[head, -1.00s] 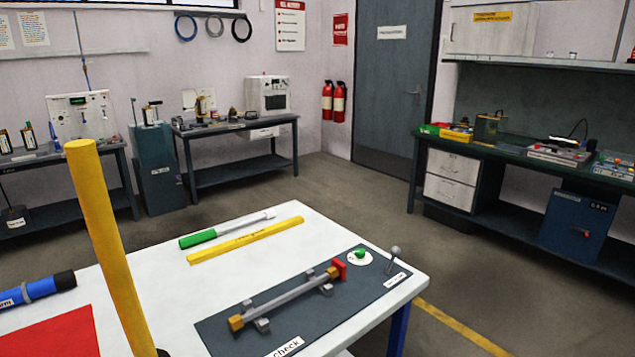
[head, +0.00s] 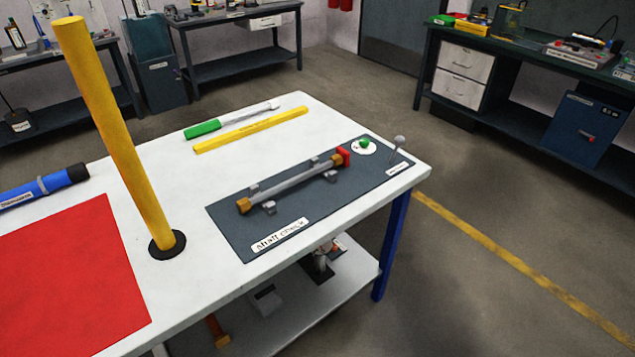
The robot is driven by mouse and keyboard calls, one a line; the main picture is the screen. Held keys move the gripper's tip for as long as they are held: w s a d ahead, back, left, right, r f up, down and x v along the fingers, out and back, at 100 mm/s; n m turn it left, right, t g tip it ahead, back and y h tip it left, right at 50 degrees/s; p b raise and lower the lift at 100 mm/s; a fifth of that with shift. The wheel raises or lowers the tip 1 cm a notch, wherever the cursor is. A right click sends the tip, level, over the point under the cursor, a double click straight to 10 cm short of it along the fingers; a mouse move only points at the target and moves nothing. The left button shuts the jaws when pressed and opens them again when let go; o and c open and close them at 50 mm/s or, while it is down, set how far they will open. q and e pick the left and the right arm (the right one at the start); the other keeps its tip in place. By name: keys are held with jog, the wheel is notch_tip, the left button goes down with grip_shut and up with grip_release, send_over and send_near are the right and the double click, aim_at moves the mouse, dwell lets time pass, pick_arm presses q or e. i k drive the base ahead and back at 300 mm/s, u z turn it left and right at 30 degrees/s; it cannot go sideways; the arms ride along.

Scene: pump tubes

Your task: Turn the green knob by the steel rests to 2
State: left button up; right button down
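The green knob (head: 364,142) sits on a round white dial (head: 362,151) near the far right corner of the dark mat (head: 237,229). The dial's marks are too small to read, so I cannot tell the knob's setting. Left of it, a grey shaft (head: 295,186) with brass-coloured ends and a red piece (head: 343,156) lies across the steel rests (head: 268,208). A thin rod with a grey ball top (head: 399,141) stands right of the dial. Neither of my grippers is in view.
A yellow post (head: 115,140) on a black base stands on the white table (head: 190,285). A red mat (head: 70,280), blue torch-like tool (head: 45,187), green-handled tool (head: 205,129) and yellow ruler (head: 250,130) lie around. Floor right of the table is clear.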

aim_at(364, 143)
jog(key=z, duration=2.05)
jog(key=i, duration=1.25)
jog(key=u, duration=2.2)
